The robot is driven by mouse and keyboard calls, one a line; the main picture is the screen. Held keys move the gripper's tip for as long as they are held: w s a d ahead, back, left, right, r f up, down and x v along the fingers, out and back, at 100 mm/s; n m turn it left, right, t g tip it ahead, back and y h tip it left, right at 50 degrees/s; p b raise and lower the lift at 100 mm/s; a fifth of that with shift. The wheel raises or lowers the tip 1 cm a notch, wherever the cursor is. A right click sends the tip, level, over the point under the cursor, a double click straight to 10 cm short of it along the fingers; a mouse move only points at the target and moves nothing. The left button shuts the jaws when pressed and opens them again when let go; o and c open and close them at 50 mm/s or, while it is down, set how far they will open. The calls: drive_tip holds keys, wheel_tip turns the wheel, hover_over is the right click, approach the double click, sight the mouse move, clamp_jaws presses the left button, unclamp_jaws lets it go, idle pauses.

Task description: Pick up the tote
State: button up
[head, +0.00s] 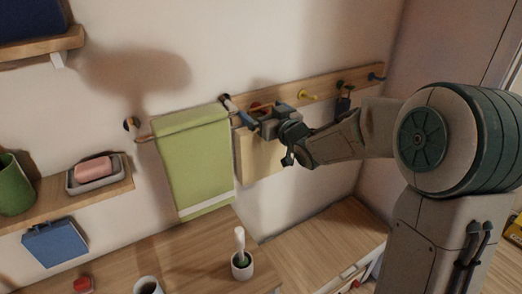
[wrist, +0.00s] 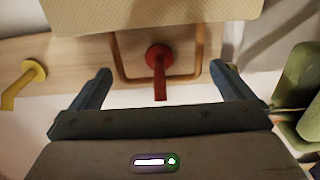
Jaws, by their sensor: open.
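The tote (head: 260,158) is a tan bag hanging on the wall rail, partly hidden behind my gripper in the head view. In the wrist view its woven body (wrist: 150,15) is at the top edge. Its tan handle loop (wrist: 121,60) hangs around a red peg (wrist: 158,58). My gripper (head: 254,118) is at the rail in front of the handle. In the wrist view my gripper (wrist: 160,70) is open, with one blue finger on each side of the loop and peg. The fingers look apart from the handle.
A green towel (head: 194,160) hangs on a bar just left of the tote. The wooden rail (head: 325,92) continues right with a yellow peg (head: 308,96) and a dark hanging item (head: 343,103). A cup with a brush (head: 241,265) stands on the wooden top below.

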drive_tip(key=shift+c, duration=0.3)
drive_tip(key=c, duration=1.3)
drive_tip(key=shift+r, duration=0.1)
